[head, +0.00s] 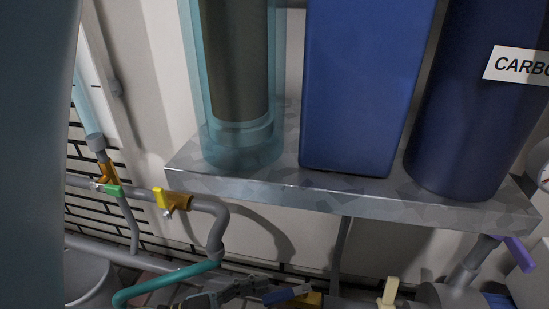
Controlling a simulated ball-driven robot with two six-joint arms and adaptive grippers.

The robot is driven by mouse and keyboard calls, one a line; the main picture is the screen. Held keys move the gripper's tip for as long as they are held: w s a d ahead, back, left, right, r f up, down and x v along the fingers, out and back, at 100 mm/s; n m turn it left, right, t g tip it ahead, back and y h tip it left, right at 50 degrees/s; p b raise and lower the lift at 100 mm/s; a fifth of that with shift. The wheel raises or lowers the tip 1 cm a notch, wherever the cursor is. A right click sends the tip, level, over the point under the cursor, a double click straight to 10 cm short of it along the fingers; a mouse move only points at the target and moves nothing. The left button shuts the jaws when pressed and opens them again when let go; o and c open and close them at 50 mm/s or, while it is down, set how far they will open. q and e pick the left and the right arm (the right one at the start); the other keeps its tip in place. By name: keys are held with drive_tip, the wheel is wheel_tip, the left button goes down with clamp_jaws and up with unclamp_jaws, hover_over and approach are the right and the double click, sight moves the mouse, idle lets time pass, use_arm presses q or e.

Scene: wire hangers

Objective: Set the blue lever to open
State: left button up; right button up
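A blue lever (287,295) shows at the bottom edge, left of the middle, on a yellow fitting (312,299). It lies nearly flat, tilted slightly up to the right. My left gripper (258,288), dark grey, comes in along the bottom edge from the left. Its fingertips are close to the left end of the blue lever; I cannot tell whether they touch it. The gripper is small and partly cut off, so its opening is unclear. My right gripper is not in view.
A metal shelf (350,190) above the lever carries a clear cylinder (243,148), a blue box (362,90) and a dark blue cylinder (460,120). Grey pipes carry green (112,191), yellow (160,198), cream (389,291) and purple (517,253) levers. A teal pipe (165,283) runs low left.

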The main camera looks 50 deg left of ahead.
use_arm(q)
drive_tip(key=v, duration=0.8)
drive_tip(key=shift+s+a, duration=0.15)
drive_tip(key=shift+s, duration=0.2)
